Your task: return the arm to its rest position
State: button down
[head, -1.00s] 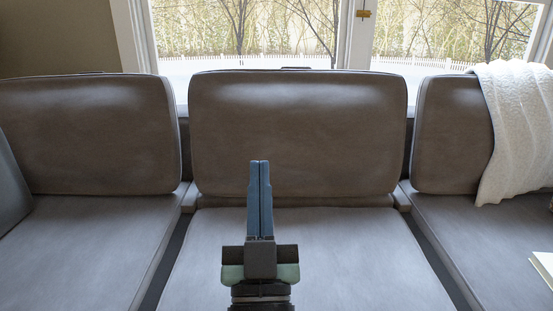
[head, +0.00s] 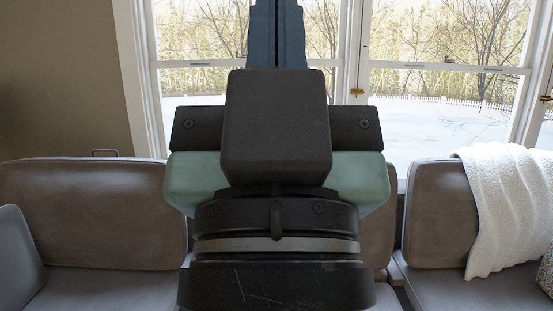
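My gripper (head: 277,28) is large and close in the middle of the head view, pointing upward. Its two blue fingers lie side by side with only a thin line between them, and nothing shows held between them. The fingertips run out of the top of the picture. The dark and pale green gripper body hides most of the middle seat back and part of the window.
A brown leather sofa (head: 95,215) spans the view, with a white knit throw (head: 512,205) over its right seat back. A grey cushion (head: 25,258) is at the lower left. A large window (head: 440,110) stands behind, with a bare wall (head: 65,80) to the left.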

notch_tip(320, 180, up, 24)
jog(key=p, duration=2.1)
